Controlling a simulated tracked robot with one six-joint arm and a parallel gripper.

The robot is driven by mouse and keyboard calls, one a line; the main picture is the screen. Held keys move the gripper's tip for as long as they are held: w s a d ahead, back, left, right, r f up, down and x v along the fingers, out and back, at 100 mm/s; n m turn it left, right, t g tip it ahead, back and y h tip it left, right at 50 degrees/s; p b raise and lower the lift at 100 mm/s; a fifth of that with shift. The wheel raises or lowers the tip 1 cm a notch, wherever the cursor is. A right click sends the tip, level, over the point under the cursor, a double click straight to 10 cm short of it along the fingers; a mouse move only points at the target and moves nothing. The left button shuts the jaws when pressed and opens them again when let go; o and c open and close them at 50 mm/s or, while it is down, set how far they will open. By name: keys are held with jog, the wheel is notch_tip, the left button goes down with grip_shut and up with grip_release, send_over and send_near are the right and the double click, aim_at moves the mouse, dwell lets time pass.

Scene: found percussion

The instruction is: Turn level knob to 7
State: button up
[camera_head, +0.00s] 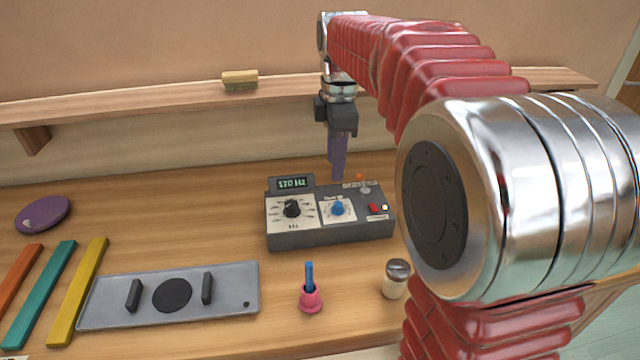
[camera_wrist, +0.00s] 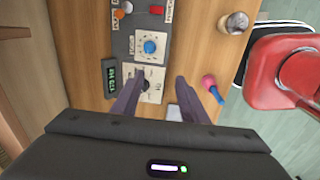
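A grey control box (camera_head: 330,232) stands on the wooden table. It has a black knob (camera_head: 292,209) on the left dial marked Hz and a blue knob (camera_head: 337,208) on a smaller white dial to its right. The blue knob also shows in the wrist view (camera_wrist: 150,47); its exact setting is too small to read. My gripper (camera_head: 338,176) points down above and behind the box, touching neither knob. In the wrist view its two purple fingers (camera_wrist: 160,98) are apart, with nothing held between them. The black knob (camera_wrist: 143,86) shows beside the left finger.
A display (camera_head: 292,183) on the box reads about 170 Hz. A red button (camera_head: 374,208) and an orange-tipped switch (camera_head: 361,178) sit on its right.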

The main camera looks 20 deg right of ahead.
aim_at(337, 203)
jog(key=w+d+n, duration=0.1)
jog(key=w+d+f+n, duration=0.1)
jog(key=w, duration=0.1)
jog(key=w+d+n+g, duration=0.1)
jog(key=shift+w+f+n, duration=0.25)
jog(key=shift+f+n, duration=0.05)
jog(key=shift+f, duration=0.1)
jog(key=shift+f, duration=0.15)
notch_tip(337, 203, down, 14)
jog(key=shift+r, duration=0.2)
dwell(0.3)
jog(key=shift+c, duration=0.2)
jog(key=c, duration=0.9)
jog(key=shift+a, duration=0.25)
grip_shut()
jog(key=shift+d, duration=0.2)
